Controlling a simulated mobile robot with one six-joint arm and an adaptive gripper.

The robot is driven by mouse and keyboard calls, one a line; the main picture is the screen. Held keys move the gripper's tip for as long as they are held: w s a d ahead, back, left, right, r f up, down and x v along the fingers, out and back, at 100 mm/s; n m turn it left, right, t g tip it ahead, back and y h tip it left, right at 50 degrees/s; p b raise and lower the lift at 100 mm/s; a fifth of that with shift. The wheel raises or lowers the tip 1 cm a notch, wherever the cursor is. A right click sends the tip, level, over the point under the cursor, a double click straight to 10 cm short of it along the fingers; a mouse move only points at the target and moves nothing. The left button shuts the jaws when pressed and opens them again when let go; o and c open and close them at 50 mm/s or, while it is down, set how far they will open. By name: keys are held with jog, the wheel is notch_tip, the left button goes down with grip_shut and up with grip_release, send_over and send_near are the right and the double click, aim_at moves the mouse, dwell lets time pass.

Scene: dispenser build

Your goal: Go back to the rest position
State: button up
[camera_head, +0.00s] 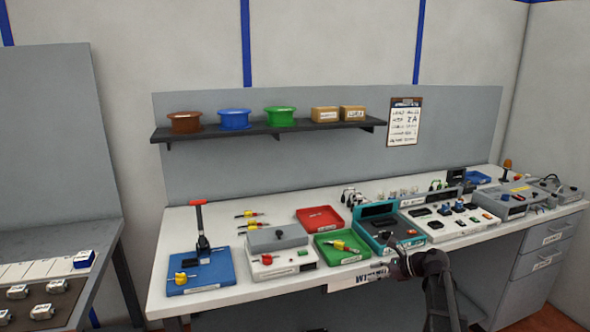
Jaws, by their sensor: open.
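My dark arm comes in at the lower right. My gripper (396,262) is at its end, over the front edge of the white workbench (215,302), in front of the teal device (384,224). It is open, and I see nothing held in it. Its fingers are small and dark here, so whether they touch anything is hard to tell.
A green tray (326,258) with yellow-tipped parts lies left of my gripper. A red tray (318,213), a grey box (276,237) and a blue base with a red-handled lever press (203,240) stand further left. A shelf (270,129) hangs above.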

jog(key=s+a+f+n+g+h+p, duration=0.2)
jog(key=s+n+h, duration=0.3)
jog(key=s+n, duration=0.5)
jog(key=s+a+f+n+g+h+p, duration=0.1)
jog(key=s+a+n+g+h+p, duration=0.2)
jog(key=s+n, duration=0.8)
jog(key=shift+s+a+f+n+h+p, duration=0.35)
jog(key=shift+s+a+h+p, duration=0.2)
jog(key=shift+a+h, duration=0.85)
jog(key=shift+d, duration=0.3)
